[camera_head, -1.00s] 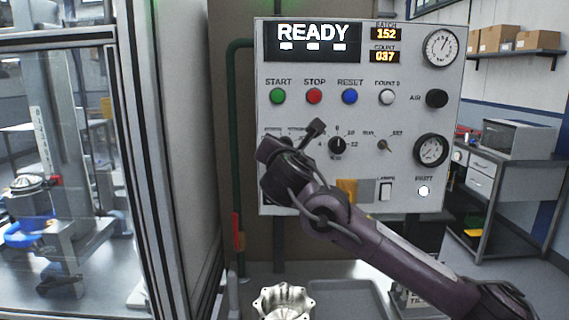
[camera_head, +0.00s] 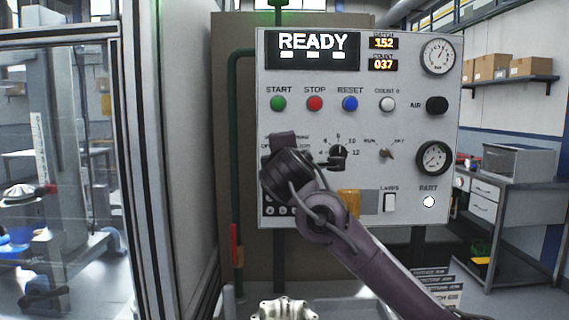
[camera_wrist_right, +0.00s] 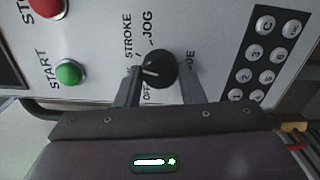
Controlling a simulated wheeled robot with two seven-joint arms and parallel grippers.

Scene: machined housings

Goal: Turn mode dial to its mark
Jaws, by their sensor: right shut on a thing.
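The mode dial (camera_wrist_right: 160,69) is a round black knob on the white control panel. In the right wrist view its short white pointer line faces left, on the side where the OFF, STROKE and JOG labels stand. My right gripper (camera_wrist_right: 159,78) has one finger on each side of the knob and is shut on it. In the head view my right gripper (camera_head: 287,148) is at the panel's left part and covers the mode dial and part of its labels. The fingertips are hard to make out there. My left gripper is in neither view.
The panel (camera_head: 440,198) carries a green START button (camera_head: 278,103), other buttons, gauges and a numbered black dial (camera_head: 338,152) close right of my gripper. A keypad (camera_wrist_right: 262,55) lies near the mode dial. A metal housing (camera_head: 283,309) stands below.

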